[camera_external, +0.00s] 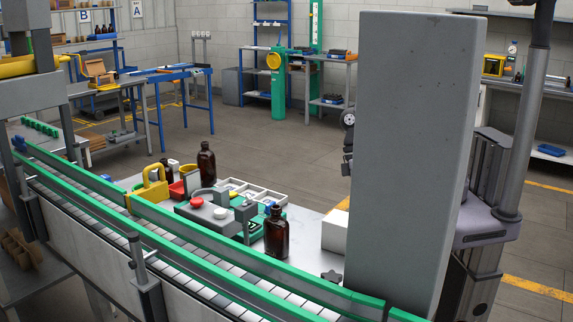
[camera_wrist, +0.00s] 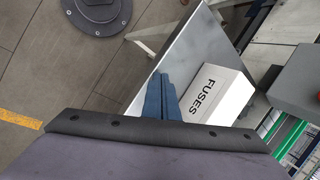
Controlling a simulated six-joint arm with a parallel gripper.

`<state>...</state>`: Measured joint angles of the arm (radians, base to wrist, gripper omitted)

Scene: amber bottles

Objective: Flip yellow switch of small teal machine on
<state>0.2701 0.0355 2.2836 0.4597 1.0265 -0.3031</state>
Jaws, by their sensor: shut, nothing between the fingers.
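A small teal-green machine base (camera_external: 257,232) sits on the worktable behind the conveyor, with a grey upright part (camera_external: 245,214) on it. I cannot make out a yellow switch on it. A grey control box (camera_external: 190,212) with a red and a white button stands just left of it. My gripper (camera_external: 347,165) shows only as a small dark part at the left edge of a tall grey panel, right of and above the teal machine and apart from it. It looks shut and empty; the panel hides the rest. In the wrist view I cannot make out fingertips.
The grey panel (camera_external: 410,150) blocks much of the right. Amber bottles (camera_external: 277,232) (camera_external: 206,162) and a yellow bracket (camera_external: 152,187) stand near the machine. A white FUSES box (camera_wrist: 212,95) lies beside blue cloth-like pieces (camera_wrist: 163,97). The green-edged conveyor (camera_external: 190,238) runs in front.

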